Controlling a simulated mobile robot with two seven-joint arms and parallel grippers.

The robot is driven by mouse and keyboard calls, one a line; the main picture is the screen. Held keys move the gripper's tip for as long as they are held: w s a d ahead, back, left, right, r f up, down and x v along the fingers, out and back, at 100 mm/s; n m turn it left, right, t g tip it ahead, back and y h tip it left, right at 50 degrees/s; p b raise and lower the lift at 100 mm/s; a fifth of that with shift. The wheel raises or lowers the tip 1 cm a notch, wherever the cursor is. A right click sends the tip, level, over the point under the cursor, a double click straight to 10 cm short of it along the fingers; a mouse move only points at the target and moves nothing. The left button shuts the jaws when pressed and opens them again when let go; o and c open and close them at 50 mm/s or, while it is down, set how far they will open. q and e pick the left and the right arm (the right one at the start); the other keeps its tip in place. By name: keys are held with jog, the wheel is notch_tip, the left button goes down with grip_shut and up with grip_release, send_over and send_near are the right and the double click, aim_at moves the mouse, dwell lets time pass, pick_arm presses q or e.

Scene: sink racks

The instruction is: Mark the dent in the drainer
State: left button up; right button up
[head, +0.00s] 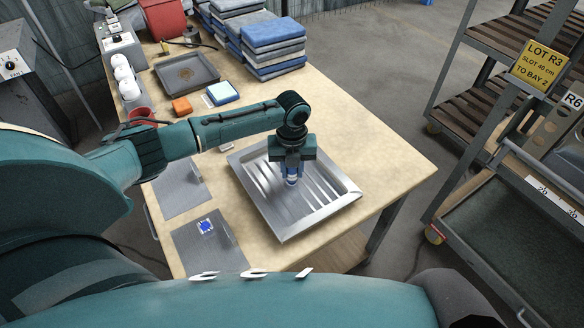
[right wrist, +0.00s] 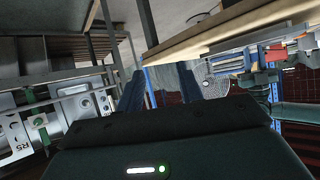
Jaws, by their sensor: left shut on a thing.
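The drainer (head: 332,205) is a shiny ribbed metal tray on the wooden table in the head view. My left gripper (head: 291,173) points down over its middle and is shut on a blue and white marker (head: 292,181). The marker is upright, with its lower end at or just above the ribs; I cannot tell whether it touches. I cannot make out a dent, and the gripper hides part of the drainer. My right gripper (right wrist: 160,86) shows in the right wrist view with its fingers apart and nothing between them, away from the drainer.
Two grey plates lie left of the drainer, the nearer plate (head: 195,252) bearing a blue-white patch. A rack cart (head: 520,245) stands right, across free floor.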

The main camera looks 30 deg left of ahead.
pick_arm(q)
jog(key=shift+f, duration=0.15)
jog(key=shift+r+p, duration=0.6)
jog(key=shift+p, duration=0.05)
jog(key=shift+r+p, duration=0.4)
notch_tip(320, 180, up, 2)
jog(key=shift+r+p, duration=0.1)
jog(key=shift+p, duration=0.9)
jog(key=shift+r+p, duration=0.95)
jog(key=shift+p, duration=0.1)
jog(key=shift+r+p, duration=0.45)
jog(key=shift+r, duration=0.05)
pick_arm(e)
jog(key=shift+s+d+r+m+g+h, duration=0.25)
jog(key=shift+d+r+h, duration=0.15)
jog(key=shift+d, duration=0.2)
jog(key=shift+s+d+r+m+g+h, duration=0.15)
jog(key=shift+d+r+g+h, duration=0.15)
jog(key=shift+d, duration=0.3)
pick_arm(q)
jog(key=shift+r, duration=0.1)
